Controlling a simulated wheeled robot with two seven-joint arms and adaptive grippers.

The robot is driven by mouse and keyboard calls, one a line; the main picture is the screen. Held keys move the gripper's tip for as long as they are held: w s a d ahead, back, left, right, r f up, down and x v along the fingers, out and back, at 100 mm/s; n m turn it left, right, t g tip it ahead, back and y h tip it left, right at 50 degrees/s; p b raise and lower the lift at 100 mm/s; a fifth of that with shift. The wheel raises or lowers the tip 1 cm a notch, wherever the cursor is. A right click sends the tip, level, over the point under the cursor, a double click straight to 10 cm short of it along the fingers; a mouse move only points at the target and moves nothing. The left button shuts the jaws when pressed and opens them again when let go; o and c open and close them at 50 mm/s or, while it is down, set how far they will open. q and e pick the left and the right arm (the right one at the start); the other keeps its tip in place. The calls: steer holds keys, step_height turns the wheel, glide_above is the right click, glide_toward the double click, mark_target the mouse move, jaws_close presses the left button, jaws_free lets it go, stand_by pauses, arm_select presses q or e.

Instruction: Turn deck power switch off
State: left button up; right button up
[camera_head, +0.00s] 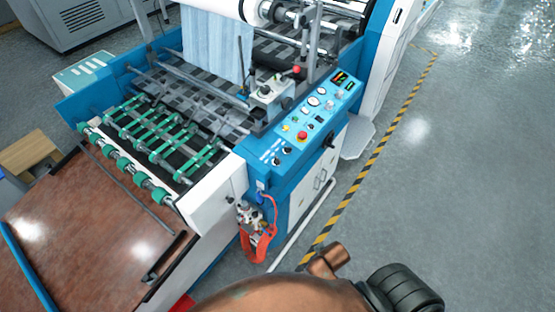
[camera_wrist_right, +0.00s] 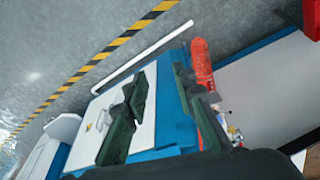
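The blue control panel (camera_head: 310,118) of the machine carries gauges, small displays, coloured buttons and a red button (camera_head: 302,135). Two black knobs (camera_head: 282,156) sit at its near end, and a black handle-like part (camera_head: 331,140) sticks out from its right side. I cannot tell which control is the deck power switch; labels are too small to read. My right gripper (camera_wrist_right: 165,62) shows in the right wrist view with its two dark fingers apart and nothing between them, in front of the machine's blue and white side. My left gripper is not in view.
A red coiled hose (camera_head: 262,240) hangs at the machine's near corner and also shows in the right wrist view (camera_wrist_right: 203,75). Green rollers (camera_head: 150,140) and a brown table (camera_head: 85,245) lie left. A yellow-black floor stripe (camera_head: 375,150) borders clear floor at right.

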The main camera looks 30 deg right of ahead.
mark_target(279, 162)
steer(key=w+d+r+m+t+h, duration=0.2)
steer(key=w+d+r+t, duration=0.2)
steer(key=w+r, duration=0.45)
steer(key=w+d+r+m+t+h, duration=0.2)
steer(key=w+d+r+t, duration=0.2)
steer(key=w+r, duration=0.45)
steer(key=w+a+r+t+y, duration=0.1)
steer(key=w+a+r+t, duration=0.1)
steer(key=w, duration=0.1)
steer(key=w+a+r+t, duration=0.2)
steer(key=w+r, duration=0.1)
steer(key=w, duration=0.1)
steer(key=w+a+r+n+t+y, duration=0.1)
steer(key=w+a+r+t, duration=0.1)
steer(key=w+r, duration=0.1)
steer(key=shift+w+a+t+y, duration=0.1)
steer(key=shift+w+t+y, duration=0.2)
steer(key=shift+w, duration=0.2)
steer(key=w, duration=0.5)
steer(key=w+d, duration=0.1)
steer(key=w, duration=0.1)
steer(key=shift+w, duration=0.15)
steer(key=shift+c, duration=0.4)
jaws_close()
